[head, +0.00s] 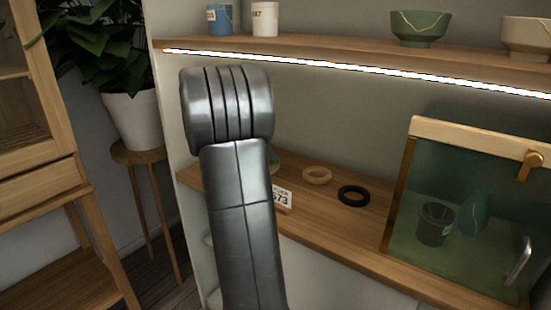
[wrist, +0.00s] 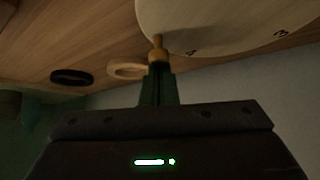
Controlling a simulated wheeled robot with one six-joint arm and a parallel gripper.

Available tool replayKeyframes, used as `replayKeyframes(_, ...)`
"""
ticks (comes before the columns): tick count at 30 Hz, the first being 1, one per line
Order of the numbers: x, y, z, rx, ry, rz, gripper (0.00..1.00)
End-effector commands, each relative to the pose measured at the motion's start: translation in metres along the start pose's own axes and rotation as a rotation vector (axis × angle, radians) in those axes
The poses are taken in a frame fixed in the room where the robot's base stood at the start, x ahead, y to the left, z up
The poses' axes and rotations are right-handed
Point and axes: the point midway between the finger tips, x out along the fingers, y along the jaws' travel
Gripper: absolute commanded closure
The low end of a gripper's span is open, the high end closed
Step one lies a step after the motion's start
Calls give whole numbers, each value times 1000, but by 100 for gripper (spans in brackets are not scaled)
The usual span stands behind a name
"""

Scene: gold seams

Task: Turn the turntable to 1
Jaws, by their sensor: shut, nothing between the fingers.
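The turntable (wrist: 225,22) is a pale round disc at the top of the wrist view, partly cut off by the frame. Dark marks that look like a 4 and a 3 show along its rim; no 1 is in view. A small tan peg (wrist: 157,44) stands at the rim. My gripper (wrist: 159,70) is shut and empty, its tips right at the peg; I cannot tell whether they touch. In the head view my arm hides the turntable and gripper.
A wooden ring (head: 317,175) and a black ring (head: 354,195) lie on the wooden shelf beside a number card (head: 282,197). A glass-fronted cabinet (head: 408,130) stands at the right. An upper shelf (head: 330,45) holds cups and bowls.

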Motion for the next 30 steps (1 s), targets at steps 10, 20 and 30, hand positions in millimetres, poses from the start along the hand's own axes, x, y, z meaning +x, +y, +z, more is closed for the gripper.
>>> replayKeyframes(10,-17,5,17,242,0,209,100)
replayKeyframes(20,-28,5,31,311,0,266,100)
replayKeyframes(30,-32,4,38,310,-1,265,100)
